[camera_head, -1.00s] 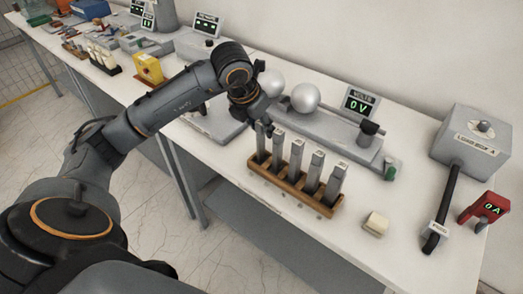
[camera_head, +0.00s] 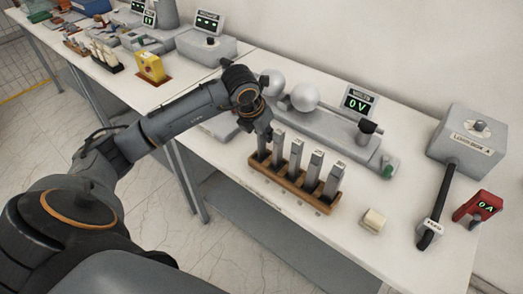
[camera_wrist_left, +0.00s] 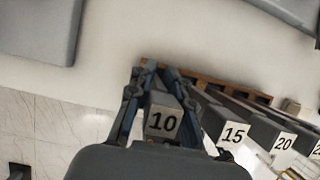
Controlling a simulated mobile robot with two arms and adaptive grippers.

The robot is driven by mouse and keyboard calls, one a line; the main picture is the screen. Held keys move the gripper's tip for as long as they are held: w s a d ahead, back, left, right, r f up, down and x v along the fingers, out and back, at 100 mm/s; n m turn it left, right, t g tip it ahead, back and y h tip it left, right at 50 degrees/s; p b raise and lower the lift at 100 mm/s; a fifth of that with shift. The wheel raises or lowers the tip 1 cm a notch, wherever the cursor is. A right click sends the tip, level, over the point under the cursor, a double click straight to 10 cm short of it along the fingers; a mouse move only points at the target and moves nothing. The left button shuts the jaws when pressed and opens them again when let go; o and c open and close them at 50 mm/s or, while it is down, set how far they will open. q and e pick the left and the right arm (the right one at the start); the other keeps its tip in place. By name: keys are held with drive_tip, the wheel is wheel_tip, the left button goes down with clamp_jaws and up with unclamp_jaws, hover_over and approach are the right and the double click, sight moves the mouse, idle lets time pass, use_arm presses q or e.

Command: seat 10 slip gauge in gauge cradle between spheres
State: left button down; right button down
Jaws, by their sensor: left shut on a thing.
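The 10 slip gauge (camera_wrist_left: 163,121) is a grey bar with a white "10" label in the left wrist view. In the head view it stands at the left end of the wooden rack (camera_head: 293,189). My left gripper (camera_wrist_left: 150,100) is shut on its upper part, with one finger on each side. In the head view the left gripper (camera_head: 264,137) is over the rack's left end. Two pale spheres, one of them the right sphere (camera_head: 305,96), sit on the grey apparatus (camera_head: 345,139) behind the rack; the left one is partly hidden by my arm. The cradle cannot be made out. My right gripper is not in view.
Other gauges, including the 15 (camera_wrist_left: 232,134) and 20 (camera_wrist_left: 283,141), stand close beside it in the rack. A voltage display (camera_head: 358,103) reads 0 V behind the apparatus. A small cream block (camera_head: 373,220) lies right of the rack.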

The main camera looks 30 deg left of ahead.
use_arm(q)
drive_tip(key=shift+w, duration=0.1)
drive_tip(key=shift+r, duration=0.1)
drive_tip(key=shift+r+b, duration=0.5)
drive_tip(key=s+r+b, duration=0.5)
drive_tip(key=s+r, duration=0.7)
drive_tip(key=s, duration=0.2)
drive_tip(key=shift+s+d+f, duration=0.1)
